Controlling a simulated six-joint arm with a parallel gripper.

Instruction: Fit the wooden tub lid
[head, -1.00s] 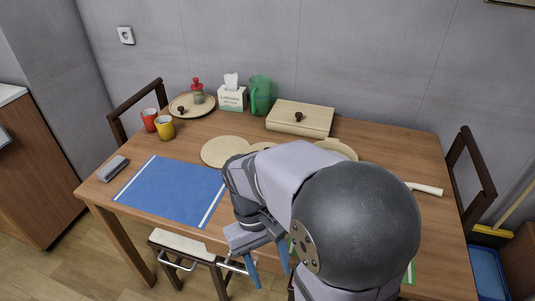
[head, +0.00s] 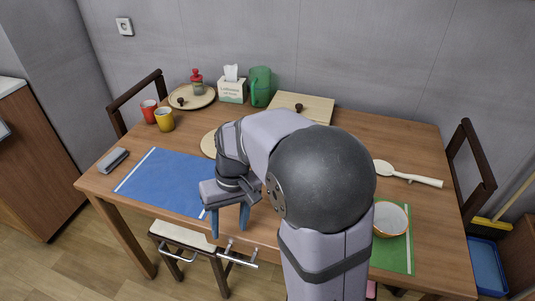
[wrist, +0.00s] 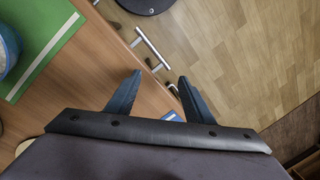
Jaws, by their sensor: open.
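My gripper (head: 229,232) is open and empty, its blue fingers pointing down at the table's front edge. In the wrist view my gripper (wrist: 160,77) has nothing between its fingers. A rectangular light-wood box (head: 318,106) with a dark knob (head: 298,107) on top stands at the back. A pale round wooden disc (head: 209,144) lies mid-table, partly hidden by my arm. A round wooden tray or lid (head: 208,103) at the back left has a dark knob (head: 180,101) near its front. I cannot tell which piece is the tub lid. My arm hides the middle of the table.
A red-topped bottle (head: 197,84), tissue box (head: 231,91), green pitcher (head: 261,87) and red (head: 149,111) and yellow (head: 164,120) mugs stand at the back. A blue mat (head: 165,185) lies left. A bowl (head: 390,220) on a green mat (head: 402,258) and a spoon (head: 425,180) lie right.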

